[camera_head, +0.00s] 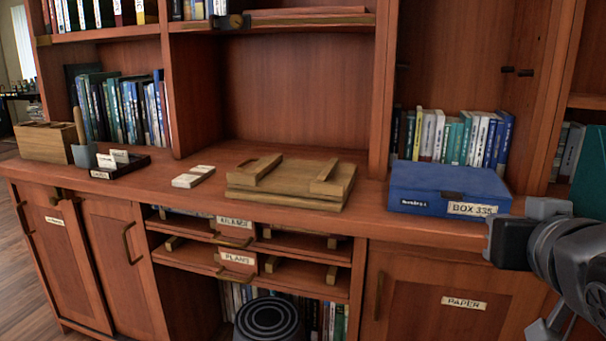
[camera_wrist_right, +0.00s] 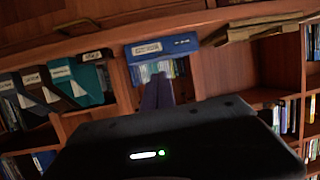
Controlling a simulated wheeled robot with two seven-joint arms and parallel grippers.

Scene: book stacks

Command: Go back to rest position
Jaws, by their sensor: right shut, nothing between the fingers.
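My right arm (camera_head: 575,262) comes in at the right edge of the head view, in front of the cabinet and close to the blue box. My right gripper (camera_wrist_right: 157,80) shows in the right wrist view as narrow, dark purplish fingers, shut and empty. In that view its fingertips overlap the books below the blue box (camera_wrist_right: 165,47). My left gripper is not in view.
The blue box (camera_head: 442,188) labelled BOX 335 sits on the wooden counter, left of my right arm. Wooden boards (camera_head: 290,183), a white block (camera_head: 193,177) and a dark card tray (camera_head: 118,165) lie further left. Books fill shelves behind. A round dark object (camera_head: 268,320) stands below.

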